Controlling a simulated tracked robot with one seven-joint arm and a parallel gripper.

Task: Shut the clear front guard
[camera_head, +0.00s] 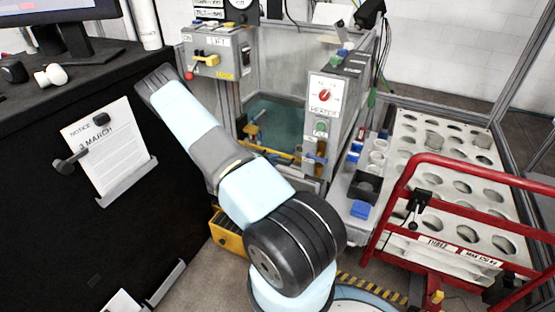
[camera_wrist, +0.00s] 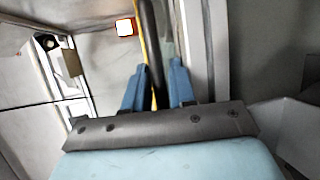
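In the wrist view my gripper (camera_wrist: 156,82) has its two blue fingers apart. A dark bar (camera_wrist: 152,45) with a yellow edge runs up the picture between them. I see no clear grip on it and cannot tell whether it touches a finger. In the head view my arm reaches up and left, and its fingers do not show. The machine stands behind the arm, with a teal interior (camera_head: 285,115) and a yellow rail (camera_head: 275,152) across its lower front. The clear guard is hard to pick out, and I cannot tell its position.
A grey control box (camera_head: 218,55) and a heater box (camera_head: 326,95) flank the machine opening. A black bench (camera_head: 60,180) stands left, close to my arm. A red-railed cart (camera_head: 465,170) stands right. A lit red-edged lamp (camera_wrist: 125,27) shows in the wrist view.

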